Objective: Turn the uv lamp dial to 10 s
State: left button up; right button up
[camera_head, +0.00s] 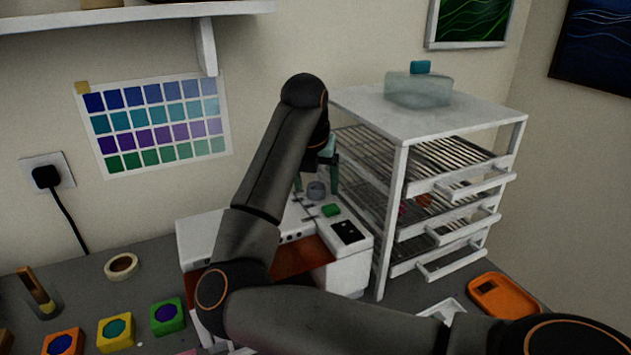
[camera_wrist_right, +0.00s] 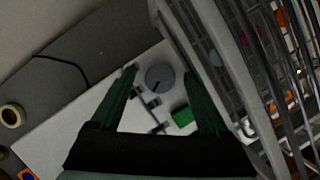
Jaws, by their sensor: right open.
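The uv lamp (camera_head: 197,237) is a white box on the bench, partly hidden behind my right arm. Its grey dial (camera_head: 317,190) sits on the top face, next to a green button (camera_head: 331,210). In the right wrist view the round dial (camera_wrist_right: 160,77) shows a dark pointer line, with the green button (camera_wrist_right: 182,116) beside it. My right gripper (camera_head: 318,172) is above the dial, pointing down. In the wrist view its green fingers (camera_wrist_right: 158,75) are apart, one on each side of the dial; I cannot tell whether they touch it. The dial's markings are too small to read. My left gripper is out of view.
A white rack (camera_head: 398,190) with wire shelves and drawers stands close to the right of the lamp, with a clear teal-topped container (camera_head: 418,88) on it. Tape (camera_head: 121,267) and coloured blocks (camera_head: 115,331) lie at left. An orange tray (camera_head: 497,297) is at right.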

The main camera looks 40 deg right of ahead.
grip_shut()
jog(key=shift+f+n+t+b, duration=0.15)
jog(key=shift+n+t+b, duration=0.15)
jog(key=shift+n+b, duration=0.6)
jog(key=shift+n+y+b, duration=0.3)
jog(key=shift+n+y, duration=0.1)
jog(key=shift+n, duration=0.3)
jog(key=shift+r, duration=0.2)
grip_release()
